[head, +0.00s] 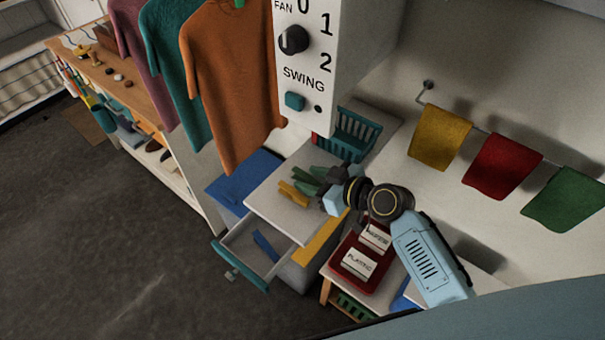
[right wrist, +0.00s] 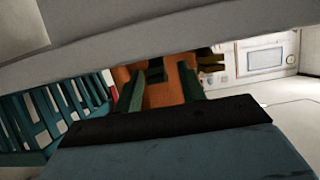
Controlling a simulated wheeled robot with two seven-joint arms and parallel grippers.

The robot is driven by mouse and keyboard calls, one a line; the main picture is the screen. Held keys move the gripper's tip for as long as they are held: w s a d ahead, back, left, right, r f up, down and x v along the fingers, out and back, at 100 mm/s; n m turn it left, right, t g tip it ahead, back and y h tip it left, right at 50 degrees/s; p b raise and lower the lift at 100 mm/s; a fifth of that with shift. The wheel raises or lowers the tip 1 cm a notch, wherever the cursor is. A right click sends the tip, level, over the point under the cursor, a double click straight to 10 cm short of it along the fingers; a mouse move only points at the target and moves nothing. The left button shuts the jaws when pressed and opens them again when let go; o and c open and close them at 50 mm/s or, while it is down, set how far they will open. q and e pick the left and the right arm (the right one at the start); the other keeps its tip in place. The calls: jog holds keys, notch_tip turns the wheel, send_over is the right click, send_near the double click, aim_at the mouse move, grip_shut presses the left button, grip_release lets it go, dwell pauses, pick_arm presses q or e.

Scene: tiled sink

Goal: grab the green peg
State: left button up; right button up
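Green pegs (head: 305,187) lie on the pale top of a small cabinet in the head view, beside a yellow peg (head: 293,194). My right gripper (head: 318,179) is close over their right end, with its dark fingers pointing left. In the right wrist view two dark green finger-like shapes stand apart, and the right gripper (right wrist: 160,82) looks open. A small dark green piece (right wrist: 155,75) shows between them; I cannot tell whether it is a peg. I see no peg clearly held. My left gripper is not in view.
A teal slatted basket (head: 357,134) stands behind the pegs. The cabinet's drawer (head: 262,250) is open with a blue piece inside. A red tray (head: 362,262) with labelled cards is at the right. A white control box (head: 325,60) and hanging shirts (head: 230,85) are nearby.

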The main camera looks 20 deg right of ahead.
jog(key=shift+w+a+f, duration=0.15)
jog(key=shift+w+a, duration=0.05)
jog(key=shift+w, duration=0.05)
grip_shut()
dwell(0.3)
